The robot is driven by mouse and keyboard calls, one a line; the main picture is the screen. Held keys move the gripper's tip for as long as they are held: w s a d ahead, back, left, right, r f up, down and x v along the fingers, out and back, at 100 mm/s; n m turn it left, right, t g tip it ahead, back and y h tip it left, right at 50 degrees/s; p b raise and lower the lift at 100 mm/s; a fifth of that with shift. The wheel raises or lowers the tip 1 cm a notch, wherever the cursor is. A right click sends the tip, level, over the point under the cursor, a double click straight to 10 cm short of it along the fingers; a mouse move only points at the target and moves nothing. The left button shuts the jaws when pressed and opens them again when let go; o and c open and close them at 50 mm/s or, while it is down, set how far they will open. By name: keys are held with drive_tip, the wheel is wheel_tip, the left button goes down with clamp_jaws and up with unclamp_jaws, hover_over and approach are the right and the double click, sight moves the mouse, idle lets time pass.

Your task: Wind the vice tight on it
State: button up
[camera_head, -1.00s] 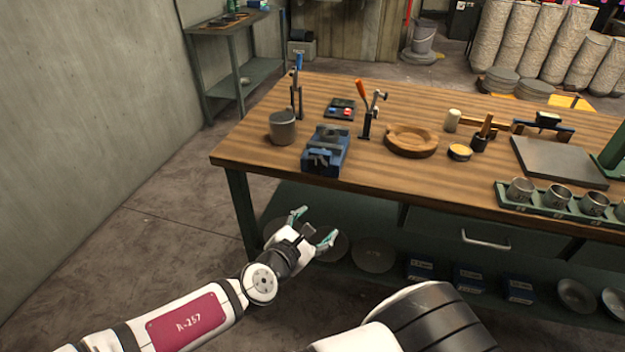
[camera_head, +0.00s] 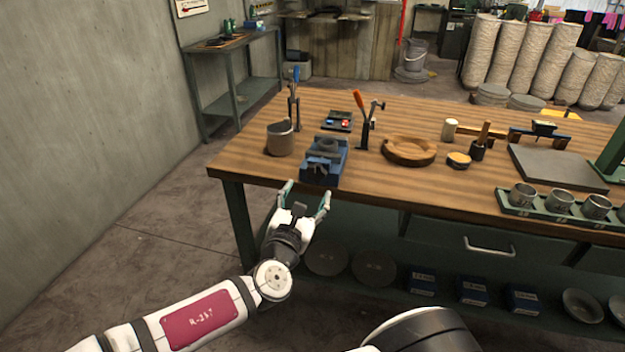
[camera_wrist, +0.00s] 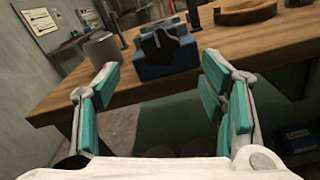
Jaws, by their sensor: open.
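A blue vice (camera_head: 324,163) stands on the wooden bench near its front left edge. A dark grey part shows at its top; whether a separate piece sits between the jaws I cannot tell. In the wrist view the vice (camera_wrist: 165,60) is straight ahead, with a dark star-shaped knob (camera_wrist: 160,44) on its near face. My gripper (camera_head: 305,192) is open and empty, just in front of the bench edge and short of the vice. Its teal-padded fingers (camera_wrist: 160,85) frame the vice from either side without touching it.
A grey cup (camera_head: 280,138) stands left of the vice. Toggle clamps with blue (camera_head: 295,95) and orange (camera_head: 364,115) handles stand behind it on either side. A wooden ring (camera_head: 409,150) lies to the right. The bench's front edge (camera_head: 400,200) runs beside my gripper.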

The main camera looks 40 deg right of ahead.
sight(315, 174)
drive_tip(key=shift+b+x, duration=1.5)
drive_tip(key=shift+x, duration=2.4)
drive_tip(key=shift+c, duration=0.3)
drive_tip(key=c, duration=1.1)
